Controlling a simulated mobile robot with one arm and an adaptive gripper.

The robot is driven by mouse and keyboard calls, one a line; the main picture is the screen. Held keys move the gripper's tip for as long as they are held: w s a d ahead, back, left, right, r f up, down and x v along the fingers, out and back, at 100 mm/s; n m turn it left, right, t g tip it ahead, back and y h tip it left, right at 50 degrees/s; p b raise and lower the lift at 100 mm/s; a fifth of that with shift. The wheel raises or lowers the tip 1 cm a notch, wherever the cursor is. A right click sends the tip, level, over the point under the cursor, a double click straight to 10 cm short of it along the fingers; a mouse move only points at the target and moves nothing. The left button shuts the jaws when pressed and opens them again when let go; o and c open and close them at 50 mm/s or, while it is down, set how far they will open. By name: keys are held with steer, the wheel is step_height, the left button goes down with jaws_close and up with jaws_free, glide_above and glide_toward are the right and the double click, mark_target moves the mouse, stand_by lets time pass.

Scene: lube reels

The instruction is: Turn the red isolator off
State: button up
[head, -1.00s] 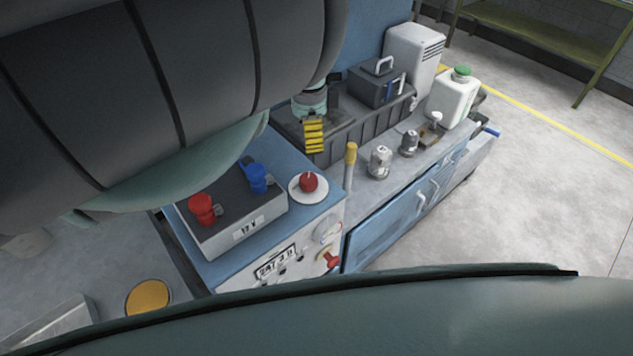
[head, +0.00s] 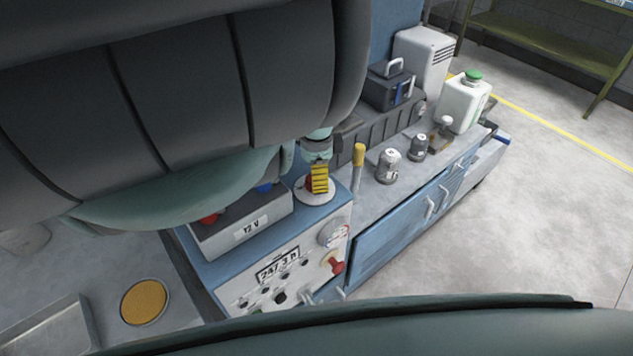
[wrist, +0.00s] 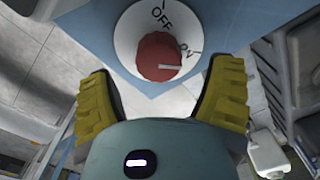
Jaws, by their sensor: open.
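The red isolator knob (wrist: 158,57) sits on a white round plate (wrist: 128,38) marked OFF and ON. Its white pointer line points right, toward the ON side. In the head view the plate (head: 316,197) is on the blue cabinet's top corner, and my gripper covers most of the knob. My gripper (head: 319,182) is over it with yellow ridged fingers. In the wrist view the open gripper (wrist: 161,76) has one finger on each side of the knob, with gaps to both; I see no contact.
A grey 12 V box (head: 240,232) with red and blue caps stands left of the knob, partly behind my arm. A yellow-topped post (head: 358,157) stands close right. A smaller red handle (head: 337,266) is on the front panel. Metal fittings (head: 388,165) stand further right.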

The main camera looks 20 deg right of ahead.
steer(key=shift+d+f, duration=0.1)
steer(key=shift+f, duration=1.45)
steer(key=shift+o, duration=0.2)
steer(key=c, duration=1.2)
